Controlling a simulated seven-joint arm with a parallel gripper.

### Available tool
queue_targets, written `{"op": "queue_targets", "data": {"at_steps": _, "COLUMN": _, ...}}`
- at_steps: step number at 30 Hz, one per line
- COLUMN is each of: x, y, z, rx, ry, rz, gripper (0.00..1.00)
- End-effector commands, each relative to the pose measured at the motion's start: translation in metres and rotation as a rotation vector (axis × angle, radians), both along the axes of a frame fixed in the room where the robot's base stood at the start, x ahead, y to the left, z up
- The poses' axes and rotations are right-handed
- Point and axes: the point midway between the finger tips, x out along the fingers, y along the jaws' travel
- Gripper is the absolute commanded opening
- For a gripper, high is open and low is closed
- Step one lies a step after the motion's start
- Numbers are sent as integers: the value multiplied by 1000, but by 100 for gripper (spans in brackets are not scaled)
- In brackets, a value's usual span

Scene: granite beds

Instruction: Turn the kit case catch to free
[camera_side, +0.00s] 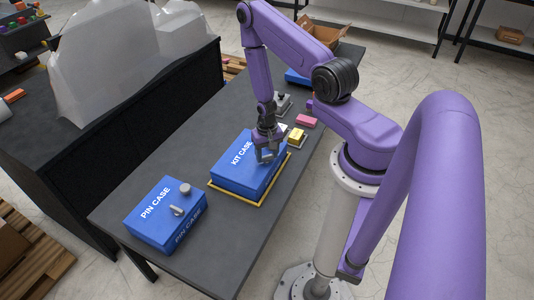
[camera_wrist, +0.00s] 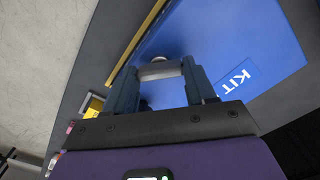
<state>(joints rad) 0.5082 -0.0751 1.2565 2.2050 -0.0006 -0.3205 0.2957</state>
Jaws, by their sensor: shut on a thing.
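The kit case (camera_side: 232,171) is a blue box with white lettering, lying within a yellow outline on the dark table. Its blue lid fills much of the wrist view (camera_wrist: 240,40), with part of the label showing. My gripper (camera_side: 267,156) points down at the lid's right part. In the wrist view my gripper's two fingers (camera_wrist: 160,80) are shut on a grey bar, the kit case catch (camera_wrist: 160,70). In the side view the fingers hide the catch, and I cannot tell its turned position.
A blue pin case (camera_side: 160,225) with a grey knob (camera_side: 185,188) and a small lever (camera_side: 177,210) stands at the table's near left. Beyond the kit case are a yellow block (camera_side: 297,136), a pink block (camera_side: 306,121) and a grey fixture (camera_side: 283,103).

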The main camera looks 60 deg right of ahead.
Motion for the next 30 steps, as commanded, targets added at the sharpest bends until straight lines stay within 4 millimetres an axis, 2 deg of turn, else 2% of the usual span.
{"op": "queue_targets", "data": {"at_steps": 18, "x": 0, "y": 0, "z": 0, "rx": 0, "ry": 1, "rz": 545, "gripper": 24}}
{"op": "queue_targets", "data": {"at_steps": 30, "x": -1, "y": 0, "z": 0, "rx": 0, "ry": 1, "rz": 717, "gripper": 24}}
